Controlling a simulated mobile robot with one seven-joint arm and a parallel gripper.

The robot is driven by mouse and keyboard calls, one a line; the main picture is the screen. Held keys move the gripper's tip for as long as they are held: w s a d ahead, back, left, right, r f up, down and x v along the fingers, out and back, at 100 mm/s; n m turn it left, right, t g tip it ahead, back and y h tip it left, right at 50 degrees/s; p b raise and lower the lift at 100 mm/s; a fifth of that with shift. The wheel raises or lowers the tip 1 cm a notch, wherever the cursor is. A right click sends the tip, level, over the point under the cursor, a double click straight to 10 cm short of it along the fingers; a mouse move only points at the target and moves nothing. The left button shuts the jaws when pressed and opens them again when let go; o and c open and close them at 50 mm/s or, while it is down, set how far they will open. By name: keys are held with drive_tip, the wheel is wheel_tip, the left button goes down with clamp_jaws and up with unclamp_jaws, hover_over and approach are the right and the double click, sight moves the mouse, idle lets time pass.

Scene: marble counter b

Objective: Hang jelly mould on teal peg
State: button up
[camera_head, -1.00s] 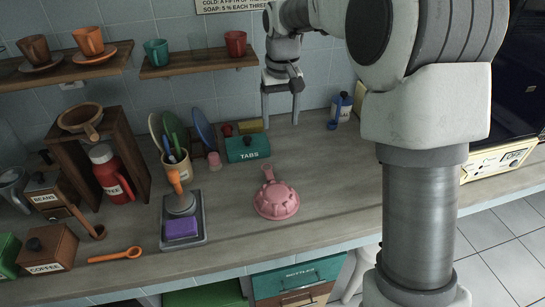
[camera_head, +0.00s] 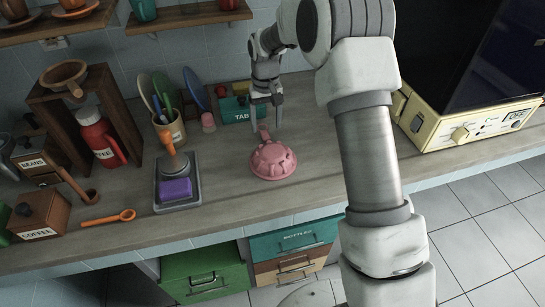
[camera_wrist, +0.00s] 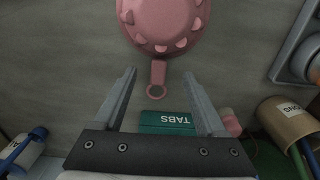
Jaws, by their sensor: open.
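The pink jelly mould (camera_head: 273,161) lies dome up on the counter, with its handle pointing to the back wall. It also shows in the wrist view (camera_wrist: 168,22), where its handle ends in a small ring. My gripper (camera_head: 266,124) is open and empty above the counter, just behind the mould. In the wrist view the handle and ring lie between the two fingers of my gripper (camera_wrist: 160,73) in the picture; the remaining height gap is hard to judge. I cannot make out a teal peg in either view.
A teal TABS box (camera_head: 238,109) stands behind my gripper. A utensil crock (camera_head: 172,130) and a tray with a purple sponge (camera_head: 175,190) stand to the left. A cream appliance (camera_head: 465,125) stands at the right. The counter right of the mould is clear.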

sight(267, 139)
drive_tip(key=shift+f+b, duration=0.3)
drive_tip(key=shift+f, duration=2.8)
clamp_jaws()
